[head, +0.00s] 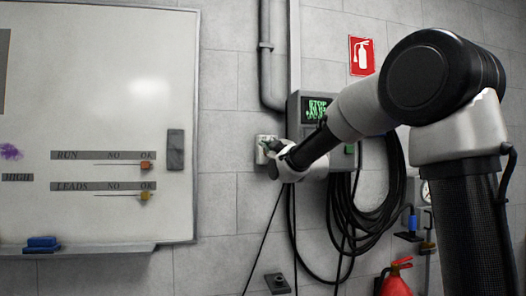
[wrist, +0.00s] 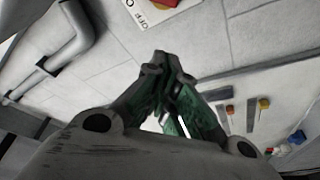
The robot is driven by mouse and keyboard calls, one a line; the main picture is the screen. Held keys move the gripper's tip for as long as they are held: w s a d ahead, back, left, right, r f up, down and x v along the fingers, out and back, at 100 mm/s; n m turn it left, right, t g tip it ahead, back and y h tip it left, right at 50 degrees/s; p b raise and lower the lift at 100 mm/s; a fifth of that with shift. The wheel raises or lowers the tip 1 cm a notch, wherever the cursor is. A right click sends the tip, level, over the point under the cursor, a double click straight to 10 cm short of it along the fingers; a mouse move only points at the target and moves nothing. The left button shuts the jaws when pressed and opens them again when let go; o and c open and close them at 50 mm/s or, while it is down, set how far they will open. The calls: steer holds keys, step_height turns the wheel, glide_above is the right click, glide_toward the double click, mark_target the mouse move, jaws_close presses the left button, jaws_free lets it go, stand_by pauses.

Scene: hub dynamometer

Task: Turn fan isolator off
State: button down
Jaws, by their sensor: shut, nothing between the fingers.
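The fan isolator appears to be the small pale box (head: 262,141) on the wall, left of the grey control box in the head view. My gripper (head: 266,151) is in front of it and hides part of it. In the wrist view a white plate lettered "OFF" (wrist: 142,16) with a yellow and red part is cut off by the top edge, so the switch position cannot be read. My gripper (wrist: 162,60) is shut and empty there, its fingertips below and apart from the plate in the picture. Whether it touches the box cannot be told.
A grey control box (head: 297,117) with a green display is right of the isolator. Coiled black hoses (head: 371,215) hang below my arm. A grey pipe (head: 265,70) runs down the wall above. A whiteboard (head: 105,100) is at left, and a red extinguisher (head: 396,284) stands low right.

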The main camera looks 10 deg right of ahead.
steer(key=w, duration=0.9)
steer(key=shift+w+d+f, duration=0.2)
steer(key=shift+d+f, duration=0.05)
steer(key=shift+f+n+g+y, duration=0.2)
steer(key=shift+n+g, duration=0.05)
steer(key=shift+n, duration=0.5)
steer(key=shift+f+n+g+y, duration=0.2)
steer(key=shift+n+g, duration=0.05)
steer(key=shift+n, duration=0.5)
steer(key=shift+f+n+g, duration=0.3)
steer(key=shift+n+g, duration=0.1)
steer(key=shift+n, duration=0.7)
steer(key=shift+f, duration=0.25)
